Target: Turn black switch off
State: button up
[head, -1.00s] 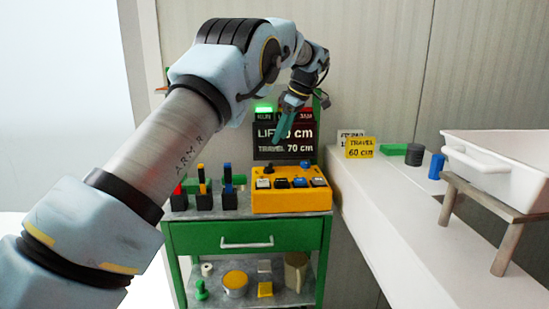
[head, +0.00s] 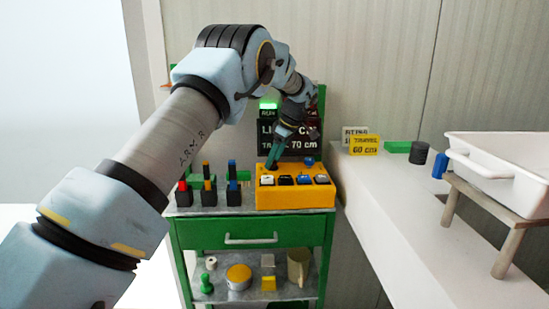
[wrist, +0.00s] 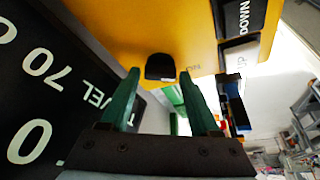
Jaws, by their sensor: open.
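The yellow control box (head: 295,200) sits on top of the green cart. In the wrist view the fingertips of my gripper (wrist: 160,78) lie on either side of the switch, with gaps visible. I cannot tell how deep the fingers reach around it. In the head view the fingers partly hide the switch.
Coloured posts on black blocks (head: 208,190) stand left of the box. A dark display (head: 300,139) rises behind. A white counter (head: 385,200) runs along the right.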

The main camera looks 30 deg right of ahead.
jog(key=shift+c, duration=0.4)
grip_shut()
jog(key=shift+f+m+b, duration=0.1)
jog(key=shift+m+b, duration=0.2)
jog(key=shift+b, duration=0.1)
jog(key=shift+a+m+t+h+b, duration=0.1)
jog(key=shift+m+t+h+b, duration=0.25)
jog(key=shift+m+b, duration=0.6)
jog(key=m+h+b, duration=0.1)
jog(key=m+b, duration=0.1)
jog(key=m, duration=0.1)
jog(key=shift+a+m+h, duration=0.1)
jog(key=shift+m+h, duration=0.15)
jog(key=shift+m, duration=0.1)
jog(key=shift+m+h, duration=0.5)
jog(key=shift+m, duration=0.7)
jog(key=shift+a+m+h, duration=0.1)
jog(key=shift+m+h, duration=0.5)
jog(key=shift+m, duration=1)
